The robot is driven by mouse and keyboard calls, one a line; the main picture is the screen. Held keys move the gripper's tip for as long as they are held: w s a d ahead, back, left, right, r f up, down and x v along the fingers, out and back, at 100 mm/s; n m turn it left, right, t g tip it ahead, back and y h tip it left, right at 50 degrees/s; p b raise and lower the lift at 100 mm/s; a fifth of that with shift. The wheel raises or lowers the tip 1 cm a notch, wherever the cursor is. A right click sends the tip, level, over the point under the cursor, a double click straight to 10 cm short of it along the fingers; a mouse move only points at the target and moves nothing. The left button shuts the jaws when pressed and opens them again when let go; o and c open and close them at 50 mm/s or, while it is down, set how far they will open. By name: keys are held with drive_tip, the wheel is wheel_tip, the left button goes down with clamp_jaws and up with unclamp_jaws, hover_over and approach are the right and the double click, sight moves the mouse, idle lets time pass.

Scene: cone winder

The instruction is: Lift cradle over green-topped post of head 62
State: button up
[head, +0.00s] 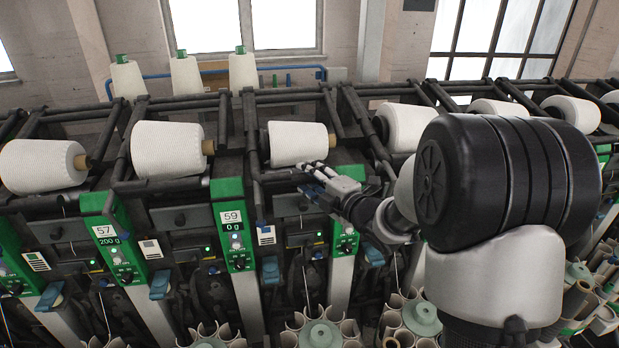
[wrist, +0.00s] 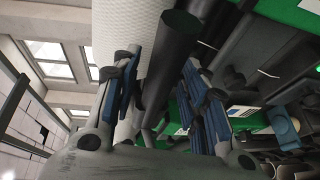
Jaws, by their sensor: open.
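My gripper (head: 312,171) is open at the front of a winding head in the head view, just below a white yarn cone (head: 297,143). In the wrist view the two fingers of my gripper (wrist: 160,75) stand apart, with a dark round bar (wrist: 174,50) between them, apparently part of the cradle. I cannot tell whether either finger touches it. The white cone (wrist: 113,35) is behind the left finger. A green-topped post (head: 348,173) stands beside my gripper, partly hidden by it.
More cones sit along the row, such as one at the left (head: 168,149) and one at the right (head: 405,126). Cone holders (head: 320,333) stand below. My arm hides heads at the right.

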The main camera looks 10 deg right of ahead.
drive_tip(key=shift+w+a, duration=0.15)
drive_tip(key=shift+w, duration=0.2)
drive_tip(key=shift+c, duration=0.2)
clamp_jaws()
idle(0.5)
